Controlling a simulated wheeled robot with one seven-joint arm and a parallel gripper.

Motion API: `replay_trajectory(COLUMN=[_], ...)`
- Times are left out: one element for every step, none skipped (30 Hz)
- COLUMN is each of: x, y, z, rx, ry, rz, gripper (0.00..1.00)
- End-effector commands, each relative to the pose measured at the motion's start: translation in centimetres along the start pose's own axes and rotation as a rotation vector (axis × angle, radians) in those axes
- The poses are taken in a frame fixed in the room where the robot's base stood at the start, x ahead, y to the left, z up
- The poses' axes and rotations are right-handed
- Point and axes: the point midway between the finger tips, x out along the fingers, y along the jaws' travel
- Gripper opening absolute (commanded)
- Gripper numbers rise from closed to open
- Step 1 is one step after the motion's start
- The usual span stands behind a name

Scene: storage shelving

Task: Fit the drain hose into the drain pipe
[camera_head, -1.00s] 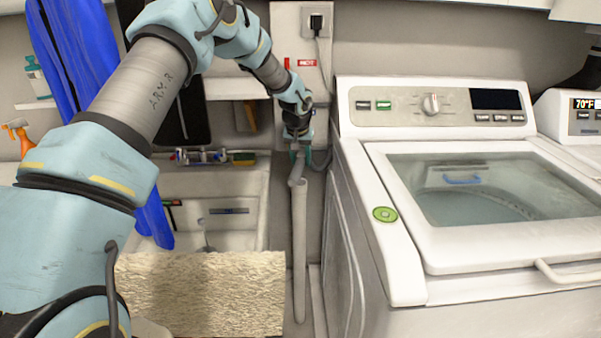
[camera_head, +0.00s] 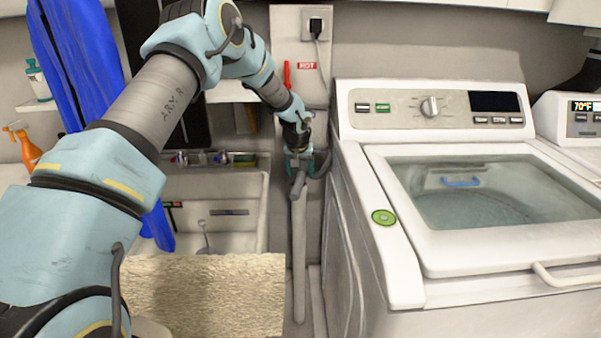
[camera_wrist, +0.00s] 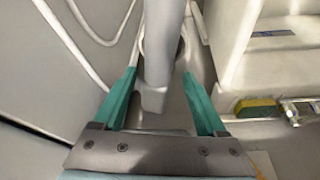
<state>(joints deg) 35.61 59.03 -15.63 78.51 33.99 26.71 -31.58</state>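The grey drain pipe (camera_head: 299,240) stands upright against the wall between the sink and the washer. My gripper (camera_head: 298,165) is at its upper end, pointing down. In the wrist view, my gripper (camera_wrist: 160,74) has its two teal fingers spread, one on each side of a grey tube (camera_wrist: 161,45), with narrow gaps showing beside it. I cannot tell whether this tube is the pipe or part of the hose. A dark, curved hose-like piece (camera_head: 323,165) shows just right of the fingers, beside the washer. The drain hose's end cannot be made out clearly.
The white washer (camera_head: 405,250) stands close on the right, its side near my gripper. The sink (camera_head: 250,205) lies to the left, with a yellow-green sponge (camera_head: 243,159) on its back ledge. A power outlet (camera_head: 317,22) with a hanging cord is on the wall above.

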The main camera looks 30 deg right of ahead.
Motion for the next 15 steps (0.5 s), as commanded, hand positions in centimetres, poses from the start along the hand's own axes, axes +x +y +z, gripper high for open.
replay_trajectory(x=[0.0,0.0,0.0,0.0,0.0,-0.1,-0.2,-0.3,-0.5,-0.7,-1.0,-1.6,-2.0,-2.5,-3.3], y=[0.0,0.0,0.0,0.0,0.0,0.0,0.0,0.0,0.0,0.0,0.0,0.0,0.0,0.0,0.0], z=[0.0,0.0,0.0,0.0,0.0,0.0,-0.1,-0.1,-0.1,-0.1,-0.2,-0.2,-0.2,-0.1,-0.1], rx=[0.000,0.000,0.000,0.000,0.000,0.000,0.000,0.000,0.000,0.000,0.000,0.000,0.000,0.000,0.000], ry=[0.000,0.000,0.000,0.000,0.000,0.000,0.000,0.000,0.001,0.002,0.003,0.003,0.003,0.003,0.004], rz=[0.000,0.000,0.000,0.000,0.000,0.000,0.000,0.000,0.000,0.000,0.000,-0.001,-0.001,-0.001,-0.001], gripper=[0.74,0.74,0.74,0.74,0.74,0.74,0.74,0.74,0.74,0.74,0.74,0.74,0.74,0.74,0.74])
